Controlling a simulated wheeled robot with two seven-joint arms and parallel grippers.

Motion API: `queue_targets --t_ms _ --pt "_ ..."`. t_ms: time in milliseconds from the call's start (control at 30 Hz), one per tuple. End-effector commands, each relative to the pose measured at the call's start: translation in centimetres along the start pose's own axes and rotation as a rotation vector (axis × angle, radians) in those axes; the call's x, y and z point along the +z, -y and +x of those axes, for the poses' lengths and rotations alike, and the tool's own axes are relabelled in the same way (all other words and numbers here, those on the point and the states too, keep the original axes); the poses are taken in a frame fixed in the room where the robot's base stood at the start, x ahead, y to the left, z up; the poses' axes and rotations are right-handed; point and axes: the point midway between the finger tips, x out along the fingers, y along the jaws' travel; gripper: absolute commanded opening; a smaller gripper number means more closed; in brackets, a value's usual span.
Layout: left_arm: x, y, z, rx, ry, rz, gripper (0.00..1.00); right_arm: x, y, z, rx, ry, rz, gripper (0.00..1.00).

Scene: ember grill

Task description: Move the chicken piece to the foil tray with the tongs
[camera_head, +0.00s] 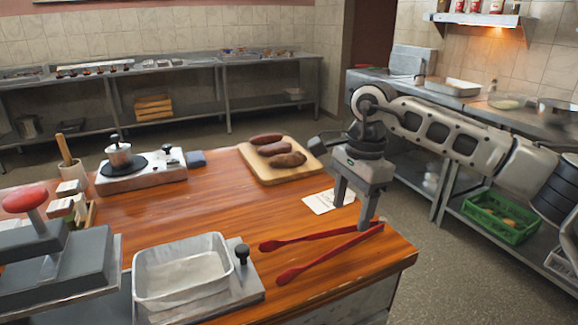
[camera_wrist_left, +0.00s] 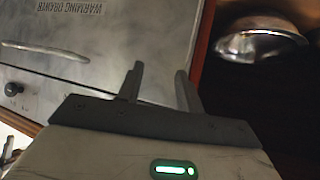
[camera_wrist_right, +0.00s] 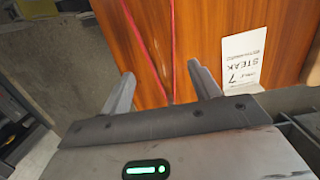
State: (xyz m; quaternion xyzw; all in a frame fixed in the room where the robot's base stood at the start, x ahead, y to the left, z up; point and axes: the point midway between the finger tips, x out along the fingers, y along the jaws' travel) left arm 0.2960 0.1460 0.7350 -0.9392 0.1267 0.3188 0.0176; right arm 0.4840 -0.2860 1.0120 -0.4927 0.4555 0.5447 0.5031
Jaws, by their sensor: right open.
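The red tongs (camera_head: 318,257) lie on the wooden counter with their two arms spread to the left. My right gripper (camera_head: 354,214) is open and empty above the end where the arms meet. In the right wrist view the tongs (camera_wrist_right: 172,45) run between my open right fingers (camera_wrist_right: 161,76). The silver foil tray (camera_head: 228,254) is at the counter's front left and looks empty. Three brown pieces of food (camera_head: 275,148) lie on a cutting board (camera_head: 312,166); I cannot tell which is chicken. My left gripper (camera_wrist_left: 159,70) is open and empty in the left wrist view.
A paper card (camera_head: 326,201) reading "STEAK" lies beside my right gripper; it also shows in the right wrist view (camera_wrist_right: 245,58). A press with a red knob (camera_head: 24,199) stands at the left. The counter's middle is clear.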

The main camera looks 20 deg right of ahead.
Motion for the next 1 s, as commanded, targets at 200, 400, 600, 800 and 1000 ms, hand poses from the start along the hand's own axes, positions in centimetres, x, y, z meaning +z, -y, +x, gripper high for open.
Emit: queue_targets --t_ms 200,400,600,800,1000 --pt "0.0 -0.3 1.0 0.018 -0.047 -0.026 0.36 -0.1 0.0 3.8 0.001 0.000 0.000 0.62" --pt "0.0 -0.5 1.2 0.028 -0.065 -0.045 0.36 0.0 0.0 5.5 0.000 0.000 0.000 0.62" --pt "-0.1 -0.7 1.2 0.032 -0.068 -0.065 0.36 0.0 0.0 6.0 -0.001 0.001 0.000 0.62" --pt "-0.2 -0.7 1.1 0.031 -0.071 -0.066 0.36 0.0 0.0 6.0 -0.001 0.001 0.000 0.62" --pt "-0.2 -0.7 1.1 0.030 -0.071 -0.065 0.36 0.0 0.0 6.0 -0.001 0.000 0.000 0.30"
